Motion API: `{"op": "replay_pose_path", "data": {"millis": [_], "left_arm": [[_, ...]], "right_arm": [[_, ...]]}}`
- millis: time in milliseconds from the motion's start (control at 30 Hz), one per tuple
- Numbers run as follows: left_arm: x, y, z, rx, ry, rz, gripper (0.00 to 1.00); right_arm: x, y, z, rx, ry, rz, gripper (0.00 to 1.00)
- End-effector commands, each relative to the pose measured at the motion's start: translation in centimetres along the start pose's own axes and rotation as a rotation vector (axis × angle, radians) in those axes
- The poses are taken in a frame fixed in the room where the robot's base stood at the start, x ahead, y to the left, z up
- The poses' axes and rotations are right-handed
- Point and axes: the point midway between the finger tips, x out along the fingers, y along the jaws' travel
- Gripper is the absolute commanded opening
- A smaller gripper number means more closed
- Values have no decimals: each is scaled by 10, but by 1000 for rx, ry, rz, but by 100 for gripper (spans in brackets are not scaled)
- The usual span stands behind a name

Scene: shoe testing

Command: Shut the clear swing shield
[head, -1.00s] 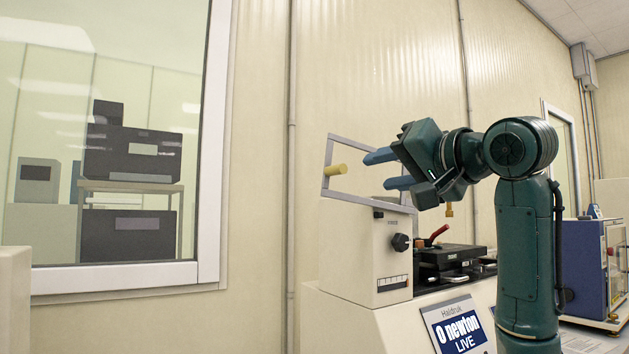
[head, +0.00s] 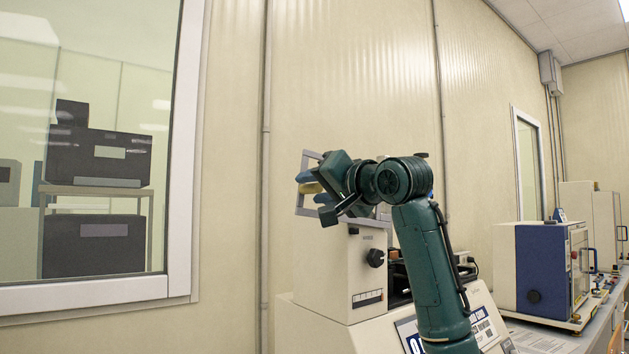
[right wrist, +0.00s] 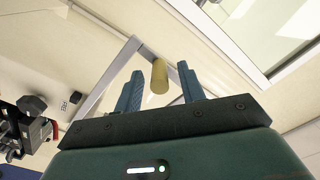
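The clear swing shield (head: 302,168) is a grey-framed pane standing up above the cream test machine (head: 340,272). Its yellow handle (head: 312,187) sticks out from it. My right gripper (head: 312,188) is at the handle, with its blue fingers around it in the head view. In the right wrist view the yellow handle (right wrist: 160,76) lies between the two open fingers (right wrist: 160,88), with a gap on each side. The shield frame (right wrist: 104,82) shows behind them. My gripper and arm hide much of the shield in the head view. My left gripper is not in view.
The machine has a black knob (head: 375,258) on its front. A blue-and-white cabinet (head: 545,270) stands on the bench to the right. A wall window (head: 180,150) is at left. The space left of the machine, before the wall, looks clear.

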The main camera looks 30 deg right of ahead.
Motion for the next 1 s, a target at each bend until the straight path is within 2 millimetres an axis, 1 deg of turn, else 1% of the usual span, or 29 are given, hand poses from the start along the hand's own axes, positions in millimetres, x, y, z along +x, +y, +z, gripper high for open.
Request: {"op": "replay_pose_path", "data": {"millis": [100,367,833,1000], "left_arm": [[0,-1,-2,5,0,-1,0],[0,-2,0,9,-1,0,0],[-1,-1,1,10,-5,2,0],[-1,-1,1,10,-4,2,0]], "right_arm": [[6,0,0,0,-1,1,40],[6,0,1,-1,0,0,40],[6,0,0,0,0,0,1],[6,0,0,0,0,0,0]]}}
